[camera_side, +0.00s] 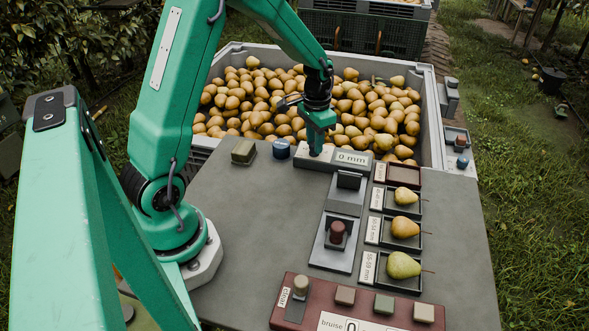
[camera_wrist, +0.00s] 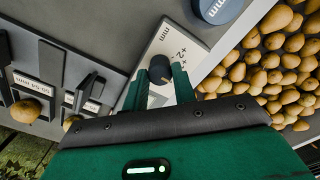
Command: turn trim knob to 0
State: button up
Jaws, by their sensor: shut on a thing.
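The trim knob (camera_wrist: 158,67) is a small dark round knob on a pale panel (camera_wrist: 168,43), where the marks +2 and +4 can be read. My gripper (camera_wrist: 157,84) is shut on it, with one green finger on each side. In the side view my gripper (camera_side: 316,145) points down at the left end of the panel and mostly hides the knob. A white plate (camera_side: 352,158) beside it reads 0 mm. The knob's exact pointer direction is too small to tell.
A large grey bin (camera_side: 432,115) of pears stands behind the panel. A blue round knob (camera_side: 281,148) and an olive block (camera_side: 244,151) are to the left. Trays with pears (camera_side: 404,265) line the right. A red panel (camera_side: 283,316) is in front.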

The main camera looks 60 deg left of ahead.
jog(key=shift+r, duration=0.1)
dwell(0.3)
jog(key=o, duration=1)
notch_tip(320, 180, up, 7)
jog(key=shift+r, duration=0.35)
jog(key=shift+r, duration=0.1)
jog(key=shift+s+d+r, duration=0.15)
jog(key=shift+d+r, duration=0.05)
jog(key=s+d+r+t, duration=0.2)
jog(key=s+d+r, duration=0.1)
jog(key=s, duration=0.3)
jog(key=s+d+r+t, duration=0.1)
jog(key=s+d+r, duration=0.3)
jog(key=s+d, duration=0.1)
jog(key=s+d+r+t, duration=0.2)
jog(key=s+d+r, duration=0.1)
jog(key=s, duration=0.3)
jog(key=shift+s+d+r+t, duration=0.3)
jog(key=shift+d+r, duration=0.1)
jog(key=shift+d, duration=0.05)
